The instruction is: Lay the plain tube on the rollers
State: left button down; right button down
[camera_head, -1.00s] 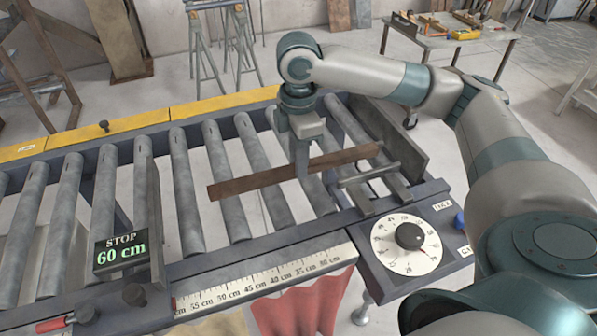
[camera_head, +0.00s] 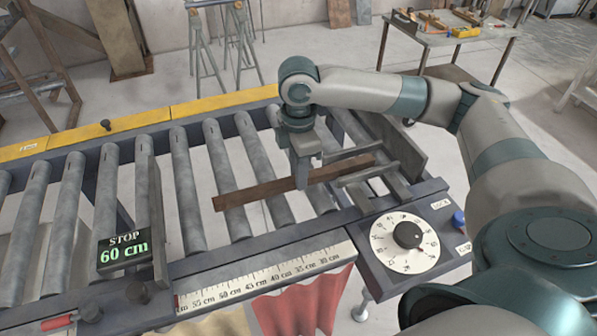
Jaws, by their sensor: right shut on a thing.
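A long brown, rust-coloured tube (camera_head: 255,195) lies across the line of several grey rollers (camera_head: 186,190), its right end tilted towards the back. My right gripper (camera_head: 301,183) points down and is shut on it, right of its middle. The tube is at or just above the rollers; I cannot tell whether it touches them. Its right end passes close to a grey metal fixture (camera_head: 370,176). The gripper hides a short part of the tube. My left gripper is not in view.
A stop display (camera_head: 125,249) reading 60 cm stands on the left, beside an upright plate (camera_head: 158,225). A ruler (camera_head: 265,280) runs along the front rail. A dial (camera_head: 405,243) sits at the front right. A yellow rail (camera_head: 225,103) borders the back. The rollers between plate and tube are clear.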

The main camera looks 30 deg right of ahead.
jog(key=c, duration=1.6)
grip_release()
jog(key=shift+f, duration=0.1)
notch_tip(320, 180, up, 12)
jog(key=shift+r+b, duration=0.2)
jog(key=shift+b, duration=1.05)
